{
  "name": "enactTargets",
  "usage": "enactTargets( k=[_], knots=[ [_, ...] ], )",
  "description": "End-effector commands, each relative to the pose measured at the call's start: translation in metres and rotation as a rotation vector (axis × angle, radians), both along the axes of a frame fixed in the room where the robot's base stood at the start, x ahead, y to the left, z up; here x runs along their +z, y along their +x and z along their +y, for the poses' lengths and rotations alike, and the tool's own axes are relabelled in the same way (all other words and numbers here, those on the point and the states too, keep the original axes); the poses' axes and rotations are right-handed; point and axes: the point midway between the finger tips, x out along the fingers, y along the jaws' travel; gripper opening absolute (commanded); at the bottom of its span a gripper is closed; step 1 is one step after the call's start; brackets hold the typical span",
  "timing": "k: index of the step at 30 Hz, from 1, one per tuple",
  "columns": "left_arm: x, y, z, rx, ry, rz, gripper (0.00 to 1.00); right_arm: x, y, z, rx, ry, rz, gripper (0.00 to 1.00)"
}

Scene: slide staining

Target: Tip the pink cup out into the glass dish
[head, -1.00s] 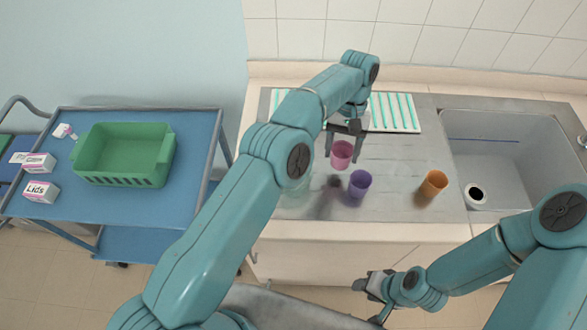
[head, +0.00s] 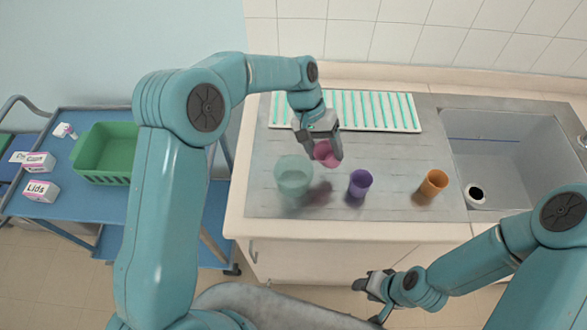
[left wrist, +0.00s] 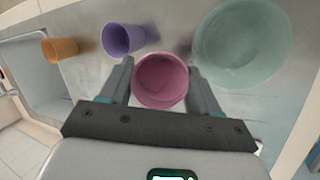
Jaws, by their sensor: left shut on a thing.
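The pink cup (head: 328,154) is held between the fingers of my left gripper (head: 322,147), above the steel worktop. In the left wrist view the pink cup (left wrist: 160,81) sits between the two fingers of the left gripper (left wrist: 160,88), its round opening facing the camera. The glass dish (head: 294,176), pale green and clear, stands on the worktop to the left of the cup. It also shows in the left wrist view (left wrist: 243,45), right beside the cup. My right gripper (head: 372,296) is low in front of the counter; its jaws are too small to judge.
A purple cup (head: 360,184) and an orange cup (head: 433,184) stand on the worktop to the right. A white and green ribbed rack (head: 390,112) lies behind. A sink (head: 500,160) is at the right. A green basket (head: 104,160) and boxes (head: 40,191) sit on the blue cart.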

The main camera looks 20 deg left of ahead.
Motion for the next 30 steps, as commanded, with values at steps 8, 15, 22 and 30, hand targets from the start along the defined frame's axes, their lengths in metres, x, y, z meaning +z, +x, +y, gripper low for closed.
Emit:
enactTargets(
  k=[8, 15, 22, 30],
  knots=[
    [0.002, -0.004, 0.007, 0.003, -0.043, -0.028, 0.24, 0.0, 0.0, 0.0, 0.0, 0.0, 0.0, 0.43],
    [0.004, -0.009, 0.014, 0.004, -0.11, -0.069, 0.24, -0.001, 0.0, 0.0, 0.0, 0.0, 0.0, 0.43],
    [0.007, -0.014, 0.02, 0.004, -0.19, -0.122, 0.24, -0.001, 0.0, 0.0, 0.0, 0.0, 0.0, 0.43],
    [0.008, -0.014, 0.025, 0.003, -0.255, -0.164, 0.24, -0.002, 0.0, 0.0, 0.0, 0.0, 0.0, 0.43]
  ],
)
